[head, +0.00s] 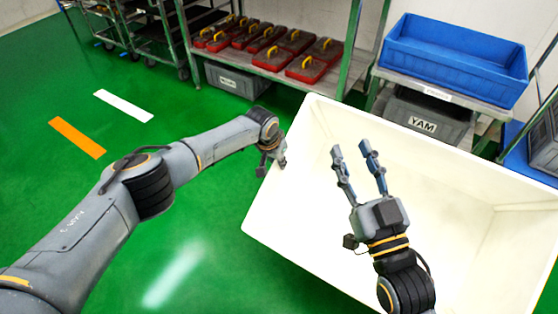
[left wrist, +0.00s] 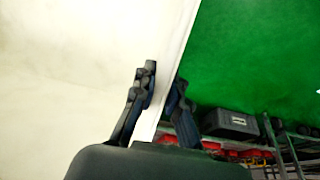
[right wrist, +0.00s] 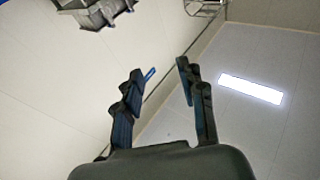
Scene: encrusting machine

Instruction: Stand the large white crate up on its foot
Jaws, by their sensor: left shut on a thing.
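The large white crate (head: 290,215) fills the right half of the head view. It is tilted, with its open inside facing me. My left gripper (head: 282,160) is at the crate's left rim and shut on it; in the left wrist view its fingers (left wrist: 162,95) sit on either side of the white rim (left wrist: 176,50). My right gripper (head: 359,160) is open and empty, its fingers apart and pointing up in front of the crate's inside. The right wrist view shows its two fingers (right wrist: 160,85) with nothing between them. The crate's foot is hidden.
A shelf with red, yellow-handled boxes (head: 305,69) stands behind. A blue bin (head: 455,60) sits on a rack at the back right, above a grey crate labelled YAM (head: 425,112). A wheeled rack (head: 150,45) stands at the back left. Green floor (head: 50,140) is clear at left.

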